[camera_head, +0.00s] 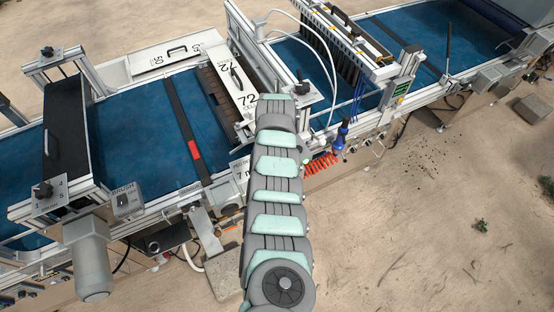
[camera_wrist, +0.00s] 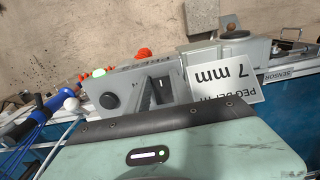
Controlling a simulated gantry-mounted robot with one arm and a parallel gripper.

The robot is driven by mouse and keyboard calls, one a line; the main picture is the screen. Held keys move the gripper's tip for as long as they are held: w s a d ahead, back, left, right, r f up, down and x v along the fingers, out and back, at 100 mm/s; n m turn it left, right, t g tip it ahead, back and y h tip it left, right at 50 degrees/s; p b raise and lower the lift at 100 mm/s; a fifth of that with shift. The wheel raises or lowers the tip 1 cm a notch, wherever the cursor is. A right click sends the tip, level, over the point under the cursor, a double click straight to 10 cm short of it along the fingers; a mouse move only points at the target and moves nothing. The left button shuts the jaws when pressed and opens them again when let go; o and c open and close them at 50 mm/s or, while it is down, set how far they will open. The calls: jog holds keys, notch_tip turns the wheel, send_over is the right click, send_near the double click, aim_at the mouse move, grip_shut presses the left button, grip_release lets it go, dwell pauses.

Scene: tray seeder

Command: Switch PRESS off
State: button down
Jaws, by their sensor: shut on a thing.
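The PRESS control box (camera_wrist: 125,72) is a grey box in the wrist view, with upside-down lettering partly covered by my fingers. It has a black round knob (camera_wrist: 109,100), a lit green lamp (camera_wrist: 98,73) and an orange-red cap (camera_wrist: 142,53) at its far edge. My gripper (camera_wrist: 164,84) is at the box face, its grey fingers closed on the PRESS switch. The fingers hide the switch, so I cannot see its position. In the head view my arm hides the gripper and most of the box.
A white "7 mm" peg depth plate (camera_wrist: 226,75) stands right beside my fingers. A grey sensor box (camera_wrist: 225,52) is behind it. A blue-handled tool (camera_head: 341,135) and an orange coiled hose (camera_head: 320,164) lie right of my arm. Sandy floor in front is mostly clear.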

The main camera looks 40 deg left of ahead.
jog(key=shift+w+f+b, duration=0.1)
jog(key=shift+f+b, duration=0.05)
jog(key=shift+b, duration=0.25)
jog(key=b, duration=0.4)
jog(key=shift+w+a+f+h, duration=0.15)
jog(key=shift+f+h, duration=0.1)
jog(key=shift+h, duration=0.15)
jog(key=shift+b, duration=0.6)
jog(key=shift+r+b, duration=0.3)
jog(key=shift+b, duration=0.25)
jog(key=shift+r, duration=0.2)
jog(key=c, duration=1.1)
grip_release()
